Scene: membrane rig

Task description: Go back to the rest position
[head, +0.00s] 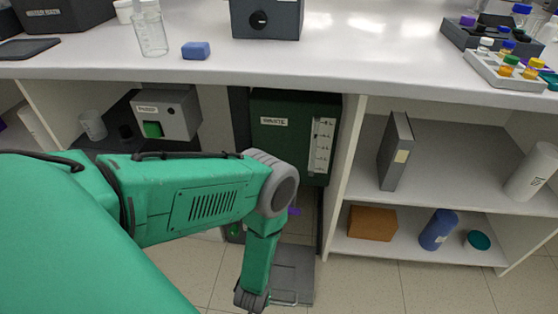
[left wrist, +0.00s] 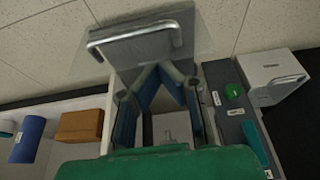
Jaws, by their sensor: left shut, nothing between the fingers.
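My left arm comes in from the left in the head view, bends at a grey joint and hangs down in front of the bench. My left gripper (left wrist: 161,72) shows in the left wrist view with its blue-grey fingers drawn together at the tips and nothing between them. It appears over the floor area near a grey plate with a metal handle (left wrist: 140,42). The plate also shows low in the head view (head: 292,272). The fingers are not clear in the head view. My right gripper is in neither view.
A dark green waste unit (head: 285,150) and a grey box with a green button (head: 178,118) sit under the white bench (head: 350,55). Shelves at the right hold a grey binder (head: 396,150), a brown box (head: 372,222) and a blue bottle (head: 438,229). Floor in front looks clear.

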